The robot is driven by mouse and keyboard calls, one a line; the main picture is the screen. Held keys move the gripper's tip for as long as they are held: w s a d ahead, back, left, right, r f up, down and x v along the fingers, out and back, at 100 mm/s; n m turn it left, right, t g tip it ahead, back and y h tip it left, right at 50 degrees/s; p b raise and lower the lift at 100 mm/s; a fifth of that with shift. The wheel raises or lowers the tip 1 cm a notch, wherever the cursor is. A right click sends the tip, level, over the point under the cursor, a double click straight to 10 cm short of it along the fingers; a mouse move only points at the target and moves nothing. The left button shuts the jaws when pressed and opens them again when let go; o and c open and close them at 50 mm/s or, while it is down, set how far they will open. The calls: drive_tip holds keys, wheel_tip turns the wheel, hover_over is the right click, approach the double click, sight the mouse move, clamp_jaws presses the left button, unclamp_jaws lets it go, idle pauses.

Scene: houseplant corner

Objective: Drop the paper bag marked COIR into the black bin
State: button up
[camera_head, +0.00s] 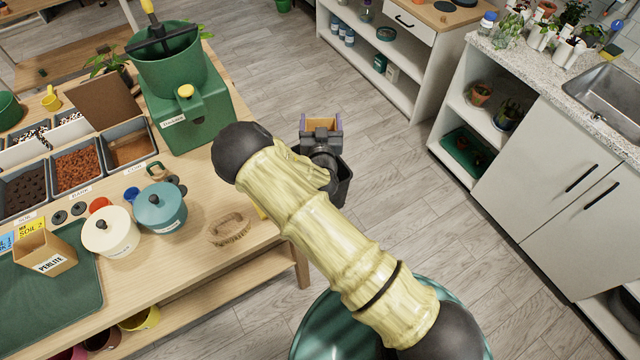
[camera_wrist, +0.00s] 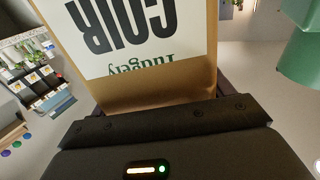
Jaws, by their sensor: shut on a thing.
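My gripper (camera_head: 322,131) is shut on the paper bag (camera_head: 322,122), beyond the right edge of the workbench and above the floor. In the wrist view the brown bag (camera_wrist: 155,95) fills the upper middle, and its white label reads COIR, upside down in the picture. The jaws hold it at its near edge. In the head view only a small brown part of the bag shows between the fingers.
The wooden workbench (camera_head: 190,262) on the left holds a green machine (camera_head: 185,105), a teal pot (camera_head: 160,208), a cream pot (camera_head: 110,232), a brush (camera_head: 230,230) and a PERLITE bag (camera_head: 46,256). A white sink cabinet (camera_head: 540,170) stands right. Grey floor lies clear between.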

drive_tip(key=shift+s+a+f+b, duration=0.1)
drive_tip(key=shift+f+b, duration=0.25)
drive_tip(key=shift+f, duration=0.25)
drive_tip(key=shift+d+f+b, duration=0.15)
drive_tip(key=shift+f+b, duration=0.6)
drive_tip(key=shift+f, duration=0.45)
drive_tip(key=shift+d+f+b, duration=0.15)
drive_tip(key=shift+f+b, duration=0.55)
drive_tip(key=shift+f, duration=0.45)
